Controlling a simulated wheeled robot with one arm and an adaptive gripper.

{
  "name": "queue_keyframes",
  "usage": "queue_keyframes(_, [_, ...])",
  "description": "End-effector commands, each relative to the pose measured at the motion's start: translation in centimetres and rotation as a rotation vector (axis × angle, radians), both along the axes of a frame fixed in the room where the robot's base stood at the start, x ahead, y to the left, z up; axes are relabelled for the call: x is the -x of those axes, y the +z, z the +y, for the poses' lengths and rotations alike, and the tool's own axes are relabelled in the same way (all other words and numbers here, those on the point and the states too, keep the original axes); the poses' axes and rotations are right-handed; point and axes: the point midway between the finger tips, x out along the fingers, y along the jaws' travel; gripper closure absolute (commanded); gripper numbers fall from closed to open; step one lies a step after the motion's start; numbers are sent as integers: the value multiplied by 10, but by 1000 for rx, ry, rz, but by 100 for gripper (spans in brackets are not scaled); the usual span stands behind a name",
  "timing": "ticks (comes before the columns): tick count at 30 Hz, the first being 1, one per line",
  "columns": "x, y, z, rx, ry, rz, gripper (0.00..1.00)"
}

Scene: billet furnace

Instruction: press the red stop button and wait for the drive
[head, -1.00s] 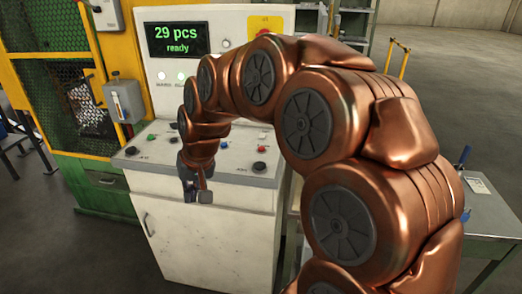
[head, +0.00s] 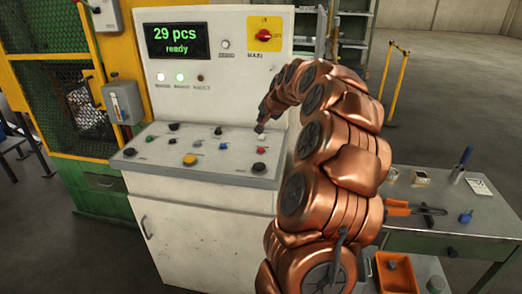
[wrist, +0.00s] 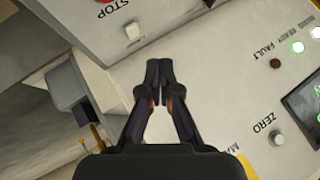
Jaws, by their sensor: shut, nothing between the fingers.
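A red button, partly cut off by the top edge of the wrist view (wrist: 105,2), has the label STOP beside it. A small red button (head: 223,147) shows on the console's sloped top in the head view, but its label is too small to read there. My gripper (head: 261,130) is at the back right of that top, close to a white button (head: 261,138). In the wrist view my gripper (wrist: 158,65) has its fingers together and empty, apart from the STOP button and a white square button (wrist: 133,32). Contact with the panel cannot be told.
Black, blue and yellow (head: 190,159) buttons share the console top. The upright panel carries a display (head: 177,41) reading "29 pcs ready", two lit lamps and a yellow-backed red switch (head: 264,36). A side table (head: 425,215) with tools stands to the right.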

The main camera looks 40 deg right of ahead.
Motion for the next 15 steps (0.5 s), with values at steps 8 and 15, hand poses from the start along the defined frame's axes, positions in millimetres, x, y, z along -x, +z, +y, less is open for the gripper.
queue_keyframes(8, [0,0,1,0,1,1,100])
queue_keyframes(15, [0,-7,1,-1,3,2,100])
